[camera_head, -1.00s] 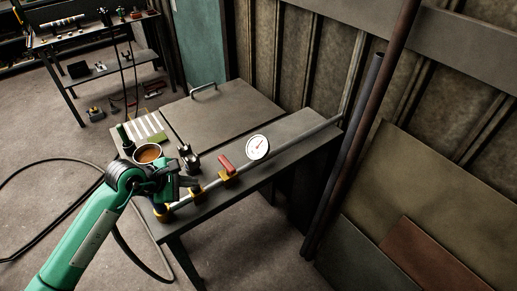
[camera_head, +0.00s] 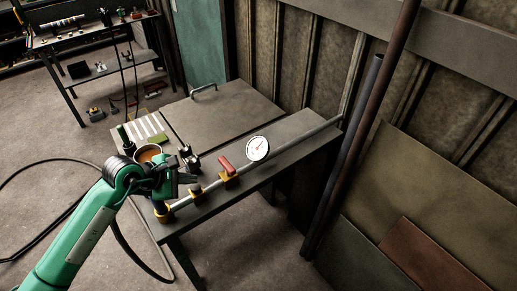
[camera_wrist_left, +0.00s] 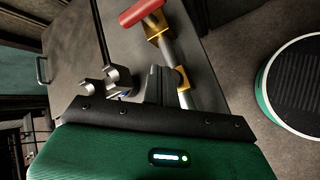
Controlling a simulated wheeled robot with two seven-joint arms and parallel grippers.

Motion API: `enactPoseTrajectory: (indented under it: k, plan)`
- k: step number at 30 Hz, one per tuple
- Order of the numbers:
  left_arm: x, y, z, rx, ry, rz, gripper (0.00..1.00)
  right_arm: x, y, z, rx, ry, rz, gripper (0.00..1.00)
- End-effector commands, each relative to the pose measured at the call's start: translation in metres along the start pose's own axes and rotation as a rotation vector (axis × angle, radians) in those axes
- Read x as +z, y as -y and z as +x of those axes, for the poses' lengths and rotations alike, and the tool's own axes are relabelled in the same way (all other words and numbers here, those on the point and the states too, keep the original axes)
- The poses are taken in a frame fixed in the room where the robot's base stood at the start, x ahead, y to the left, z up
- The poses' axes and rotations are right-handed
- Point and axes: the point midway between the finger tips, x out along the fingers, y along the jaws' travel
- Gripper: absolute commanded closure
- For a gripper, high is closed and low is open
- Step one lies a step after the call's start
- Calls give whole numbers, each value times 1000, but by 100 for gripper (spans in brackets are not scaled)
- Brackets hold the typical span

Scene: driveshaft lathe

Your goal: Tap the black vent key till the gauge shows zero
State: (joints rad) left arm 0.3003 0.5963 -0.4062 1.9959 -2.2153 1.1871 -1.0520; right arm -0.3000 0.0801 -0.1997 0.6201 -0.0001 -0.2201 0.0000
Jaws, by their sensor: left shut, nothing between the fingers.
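The white round gauge (camera_head: 257,148) stands on a grey pipe along the bench's front edge; its thin needle points to the upper right, its scale too small to read. The pipe carries a red-handled valve (camera_head: 227,166) and yellow fittings (camera_head: 195,192). The valve also shows in the left wrist view (camera_wrist_left: 141,12). I cannot pick out the black vent key; it may be hidden by my gripper. My left gripper (camera_head: 188,179) is shut and empty, above the near-left end of the pipe. Its fingers (camera_wrist_left: 158,84) show beside a yellow fitting (camera_wrist_left: 181,78) in the wrist view. My right gripper is out of view.
A copper-coloured bowl (camera_head: 148,154) and small metal clamps (camera_head: 190,160) sit close to my left gripper. A large flat plate (camera_head: 225,118) with a handle covers the bench's back. Dark upright pipes (camera_head: 345,150) lean at the right.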

Motion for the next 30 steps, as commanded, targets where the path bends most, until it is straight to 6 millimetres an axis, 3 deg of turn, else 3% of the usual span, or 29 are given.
enactPoseTrajectory:
  k: [19,30]
  plan:
    - [29,-30,-40,1,0,2,100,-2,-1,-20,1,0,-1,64]
    - [30,-30,-42,0,0,0,100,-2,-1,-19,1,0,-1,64]
